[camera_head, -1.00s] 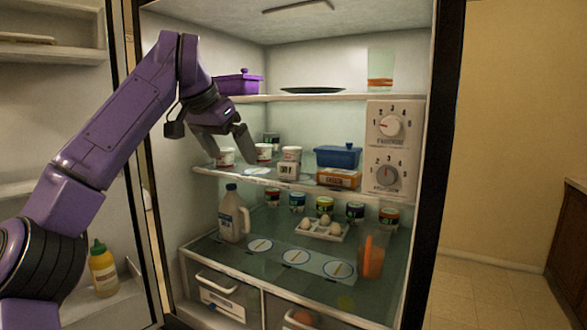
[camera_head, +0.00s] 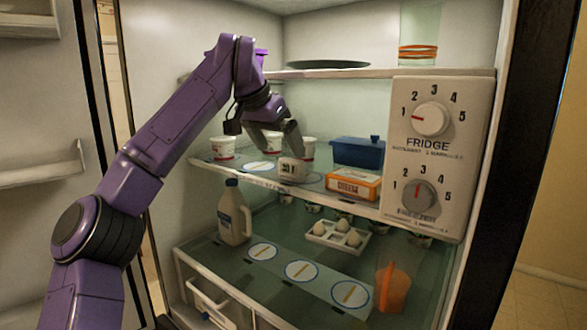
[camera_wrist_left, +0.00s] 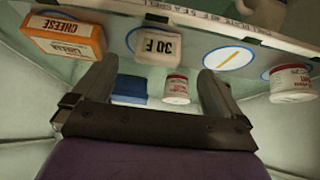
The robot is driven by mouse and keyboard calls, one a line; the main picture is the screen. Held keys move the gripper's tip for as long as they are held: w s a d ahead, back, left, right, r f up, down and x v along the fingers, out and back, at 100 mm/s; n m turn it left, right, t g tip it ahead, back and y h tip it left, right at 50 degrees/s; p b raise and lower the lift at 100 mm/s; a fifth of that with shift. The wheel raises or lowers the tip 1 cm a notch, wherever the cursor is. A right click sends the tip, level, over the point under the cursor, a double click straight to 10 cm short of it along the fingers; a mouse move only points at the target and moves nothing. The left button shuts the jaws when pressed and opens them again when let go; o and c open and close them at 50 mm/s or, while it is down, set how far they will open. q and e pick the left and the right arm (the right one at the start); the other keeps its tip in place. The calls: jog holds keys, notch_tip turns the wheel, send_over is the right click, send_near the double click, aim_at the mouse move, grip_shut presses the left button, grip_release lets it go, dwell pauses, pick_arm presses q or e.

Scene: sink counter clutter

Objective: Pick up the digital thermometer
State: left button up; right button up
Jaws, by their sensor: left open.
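The digital thermometer (camera_head: 292,168), a small white block, stands near the front edge of the fridge's middle shelf. In the left wrist view its face (camera_wrist_left: 158,47) reads "30 F" upside down. My left gripper (camera_head: 284,150) is open and empty, close above the thermometer in the head view. In the left wrist view, the thermometer lies just beyond the open fingertips (camera_wrist_left: 158,66), between their lines. I cannot tell whether a finger touches it. My right gripper is in neither current view.
An orange cheese box (camera_head: 353,185) and a blue lidded container (camera_head: 357,152) stand right of the thermometer. White tubs (camera_head: 223,148) stand left and behind. The upper shelf (camera_head: 340,74) is above the gripper. The dial panel (camera_head: 437,150) is at right.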

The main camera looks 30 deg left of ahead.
aim_at(288, 161)
pick_arm(q)
jog(key=p+x, duration=0.1)
jog(key=x, duration=0.6)
jog(key=shift+w+d+r+p, duration=0.1)
jog(key=shift+w+r+p, duration=0.1)
jog(key=shift+p, duration=0.1)
jog(key=shift+s, duration=0.2)
jog(key=shift+w, duration=0.1)
jog(key=c, duration=1.1)
jog(key=shift+o, duration=0.2)
